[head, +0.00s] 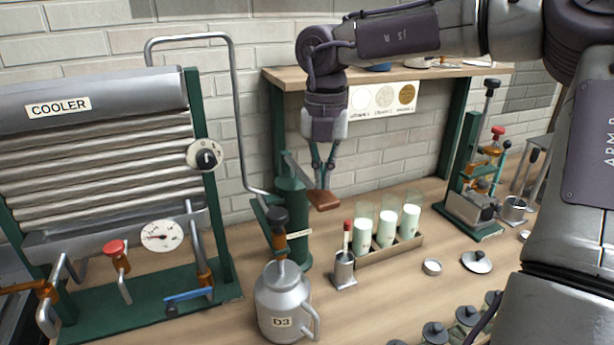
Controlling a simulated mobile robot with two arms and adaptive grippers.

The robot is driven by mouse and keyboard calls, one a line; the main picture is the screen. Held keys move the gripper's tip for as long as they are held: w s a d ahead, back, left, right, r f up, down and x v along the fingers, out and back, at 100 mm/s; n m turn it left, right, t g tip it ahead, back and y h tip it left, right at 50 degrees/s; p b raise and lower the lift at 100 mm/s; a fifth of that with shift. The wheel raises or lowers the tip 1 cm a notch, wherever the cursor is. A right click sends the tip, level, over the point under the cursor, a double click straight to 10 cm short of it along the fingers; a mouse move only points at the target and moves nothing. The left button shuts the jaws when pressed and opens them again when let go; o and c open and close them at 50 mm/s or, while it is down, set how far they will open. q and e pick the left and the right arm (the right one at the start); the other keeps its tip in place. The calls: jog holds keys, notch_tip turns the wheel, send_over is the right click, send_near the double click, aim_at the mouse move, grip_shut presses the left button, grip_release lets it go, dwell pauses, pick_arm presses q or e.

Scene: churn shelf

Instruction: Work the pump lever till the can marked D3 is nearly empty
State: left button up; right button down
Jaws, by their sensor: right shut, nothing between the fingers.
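The metal can marked D3 (272,296) stands upright on the bench at the front, its handle to the right. Its contents cannot be seen. Behind it stands the green pump cylinder (292,208). The pump lever (324,200) has a brown grip and slopes down to the right from the top of the cylinder. My right gripper (323,183) points down with its fingers shut and empty. Its fingertips are just above the lever's grip; whether they touch it I cannot tell. My left gripper is not in view.
The ribbed cooler (100,150) with valves and a gauge fills the left. A rack (405,246) of glasses with pale liquid stands right of the pump, beside a small metal cup (344,272). A green stand (478,190) and dark-lidded bottles are farther right. A wooden shelf (287,74) runs above.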

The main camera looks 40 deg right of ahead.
jog(key=shift+f, duration=0.1)
notch_tip(320, 180, down, 11)
jog(key=b, duration=0.9)
notch_tip(320, 180, up, 12)
jog(key=p, duration=0.8)
jog(key=shift+f, duration=0.35)
